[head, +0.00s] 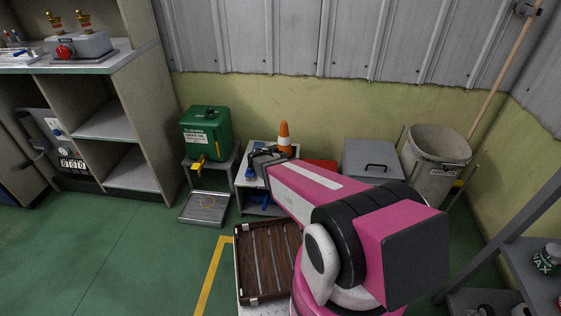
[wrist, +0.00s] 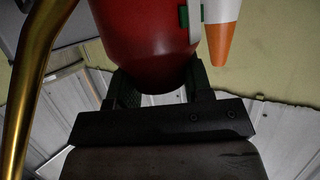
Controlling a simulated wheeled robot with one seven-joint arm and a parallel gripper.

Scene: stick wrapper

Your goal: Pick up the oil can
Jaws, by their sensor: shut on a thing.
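The oil can (wrist: 145,40) fills the top middle of the wrist view as a rounded red body with a green and white patch at its right side. A curved gold tube (wrist: 28,85), which looks like its spout, runs down the left edge. My gripper (wrist: 163,88) is shut on the red body, with one dark finger on each side. In the head view my gripper (head: 262,158) is at the small grey stand, at the far end of my pink arm. I cannot make out the can there, nor whether it touches the stand.
An orange and white cone (head: 284,136) is just behind my gripper; it also shows close to the can in the wrist view (wrist: 221,35). A green container (head: 207,132) stands left. A grey box (head: 372,160) and bin (head: 435,160) stand right. A wooden tray (head: 268,262) lies in front.

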